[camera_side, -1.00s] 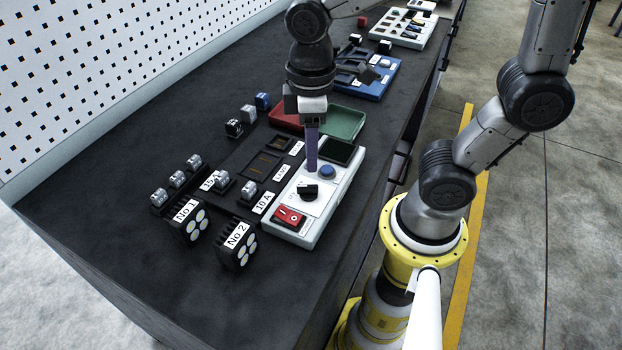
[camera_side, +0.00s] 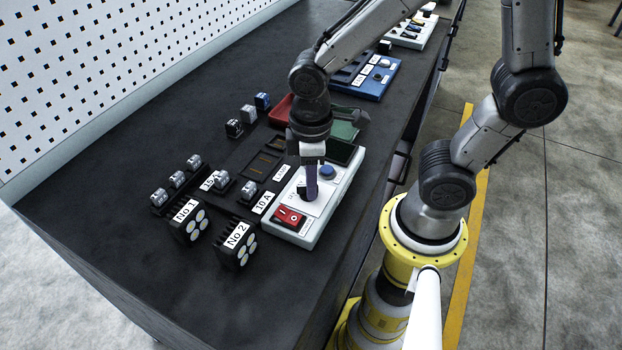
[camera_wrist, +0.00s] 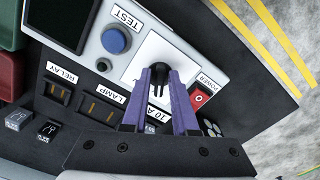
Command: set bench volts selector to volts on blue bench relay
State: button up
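The volts selector is a black knob (camera_wrist: 160,72) on a white plate (camera_side: 322,203) of the light grey bench meter (camera_side: 345,187). My gripper (camera_side: 309,196), with purple fingers, points down at the knob and hides most of it in the side view. In the wrist view my fingers (camera_wrist: 158,95) stand on both sides of the knob; whether they press on it I cannot tell. The knob's exact pointing is unclear. A blue block, seemingly the blue relay (camera_side: 262,101), stands on the bench at the back. The slot labelled RELAY (camera_wrist: 57,92) looks empty in the wrist view.
A red power switch (camera_side: 289,216) and a blue TEST button (camera_side: 326,171) flank the knob. Two lamp units, No 1 (camera_side: 190,222) and No 2 (camera_side: 237,243), stand front left. Red and green trays (camera_side: 343,129) and a blue panel (camera_side: 372,85) lie beyond.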

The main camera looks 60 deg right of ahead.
grip_shut()
jog(key=m, duration=0.5)
jog(key=shift+a+m, duration=0.1)
jog(key=shift+m, duration=0.3)
jog(key=m, duration=0.6)
jog(key=shift+a+r, duration=0.1)
jog(key=shift+a, duration=0.05)
dwell(0.4)
jog(key=shift+o, duration=1.8)
grip_release()
notch_tip(320, 180, up, 14)
